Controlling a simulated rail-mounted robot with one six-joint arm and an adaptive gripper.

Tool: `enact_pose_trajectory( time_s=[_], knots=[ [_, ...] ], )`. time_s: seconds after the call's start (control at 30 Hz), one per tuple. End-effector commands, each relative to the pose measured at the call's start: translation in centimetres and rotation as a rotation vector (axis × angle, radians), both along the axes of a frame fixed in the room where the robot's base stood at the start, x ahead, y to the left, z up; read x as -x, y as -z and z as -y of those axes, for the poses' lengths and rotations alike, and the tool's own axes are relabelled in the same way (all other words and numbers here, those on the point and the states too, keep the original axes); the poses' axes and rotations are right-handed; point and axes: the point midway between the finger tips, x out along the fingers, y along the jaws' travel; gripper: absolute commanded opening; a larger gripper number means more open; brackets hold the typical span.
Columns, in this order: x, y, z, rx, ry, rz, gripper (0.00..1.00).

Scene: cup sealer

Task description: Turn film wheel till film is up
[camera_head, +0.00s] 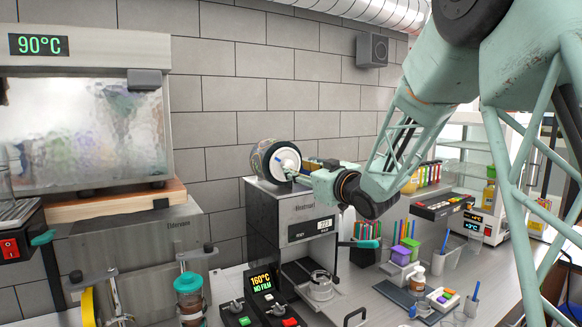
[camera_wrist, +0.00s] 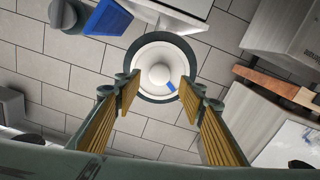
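The film wheel (camera_head: 285,160) is a white disc with a dark rim on top of the grey sealing machine (camera_head: 293,208). It also shows in the wrist view (camera_wrist: 147,72), with a pale central hub and a blue mark at the hub's lower right. My gripper (camera_head: 303,172) is close in front of the wheel. In the wrist view my gripper (camera_wrist: 160,96) has its ribbed yellow fingers apart, one to each side of the hub, and nothing is between them that I can see held. A small display (camera_head: 264,283) reads 160°C and NO FILM.
A clear cup (camera_head: 320,287) sits in the sealer's lower opening. Left of the sealer stand a steel cabinet and a chamber with a 90°C display (camera_head: 38,45). Pens, small boxes and bottles crowd the counter at right.

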Motion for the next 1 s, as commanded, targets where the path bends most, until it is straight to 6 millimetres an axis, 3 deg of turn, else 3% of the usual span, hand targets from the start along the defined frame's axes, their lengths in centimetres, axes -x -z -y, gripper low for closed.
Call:
enact_pose_trajectory(
  time_s=[0.4, 0.93, 1.0],
  knots=[
    [-3.7, 0.0, -2.5, -0.001, 0.0, 0.001, 0.37],
    [-4.4, 0.0, -3.0, 0.0, 0.001, 0.0, 0.37],
    [-4.3, 0.0, -2.9, 0.0, 0.001, 0.0, 0.31]
  ],
)
